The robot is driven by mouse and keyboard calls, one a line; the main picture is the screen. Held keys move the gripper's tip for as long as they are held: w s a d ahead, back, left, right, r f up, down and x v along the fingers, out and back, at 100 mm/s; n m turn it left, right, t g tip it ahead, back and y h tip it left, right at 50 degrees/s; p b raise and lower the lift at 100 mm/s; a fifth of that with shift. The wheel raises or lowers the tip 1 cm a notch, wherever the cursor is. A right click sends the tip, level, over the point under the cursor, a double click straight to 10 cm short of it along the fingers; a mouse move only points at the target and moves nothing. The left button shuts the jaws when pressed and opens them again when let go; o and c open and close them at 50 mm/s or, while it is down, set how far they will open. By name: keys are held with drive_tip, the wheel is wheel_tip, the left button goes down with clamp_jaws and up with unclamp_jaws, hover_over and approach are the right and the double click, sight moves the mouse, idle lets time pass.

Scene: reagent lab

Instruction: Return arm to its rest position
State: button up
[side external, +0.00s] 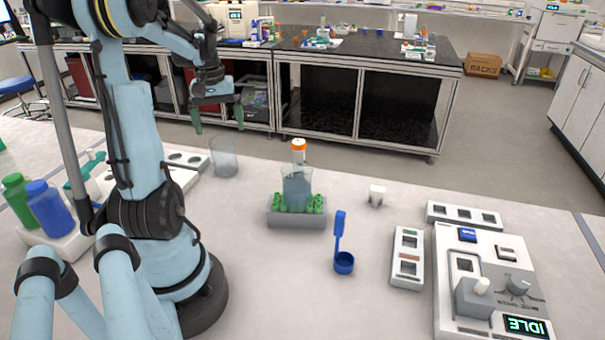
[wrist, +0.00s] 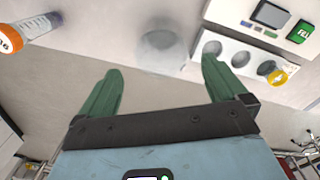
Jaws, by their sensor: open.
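My gripper (side external: 218,124) hangs raised above the far left part of the bench, with its green fingers apart and nothing between them. It points down, above and near a clear empty beaker (side external: 223,158). In the wrist view its two fingers (wrist: 162,72) are spread wide, and the beaker (wrist: 162,48) shows beyond the gap. My arm stands upright at the left of the side view.
An orange-capped tube (side external: 298,146) stands upright at a grey rack (side external: 297,219) with green pieces. Green (side external: 17,191) and blue (side external: 46,205) bottles stand left.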

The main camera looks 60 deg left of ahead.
drive_tip(key=w+d+r+m, duration=0.2)
drive_tip(key=d+r, duration=0.4)
drive_tip(key=d, duration=0.3)
drive_tip(key=w+d+r+m, duration=0.2)
drive_tip(key=w+d+r, duration=0.3)
drive_tip(key=d+r, duration=0.2)
drive_tip(key=shift+d, duration=1)
